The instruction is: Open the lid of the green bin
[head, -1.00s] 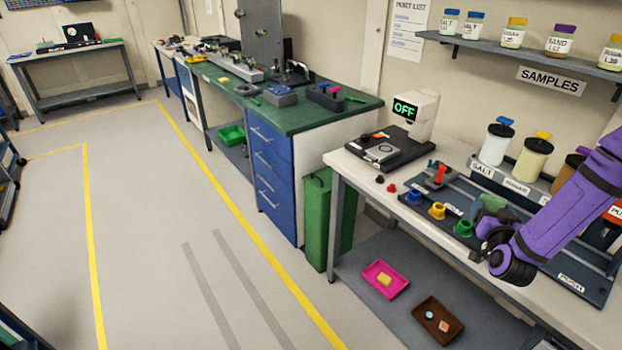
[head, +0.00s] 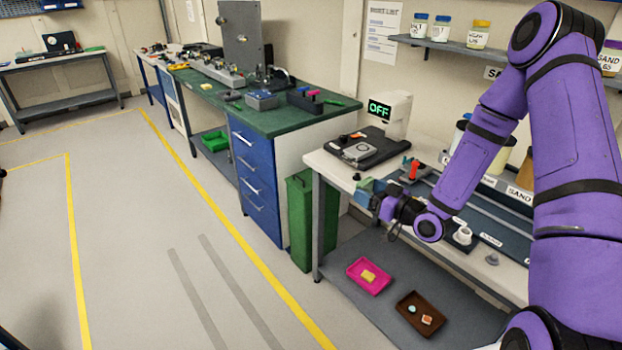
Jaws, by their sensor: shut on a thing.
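The green bin (head: 312,225) is tall and narrow. It stands on the floor between the blue drawer unit and the light bench. Its lid looks shut, with a small dark fitting on top. My gripper (head: 366,192) is over the bench's front left edge, to the right of the bin and apart from it in the picture. Its jaws are closed at a small blue-green patch. What is between them is too small to make out. My wrist and forearm hide part of the bench behind.
The light bench (head: 324,163) carries a scale (head: 361,149) reading OFF. Its lower shelf holds a pink tray (head: 355,278) and a brown tray (head: 402,310). The blue drawer unit (head: 259,200) stands left of the bin. Open floor lies in front, with yellow lines.

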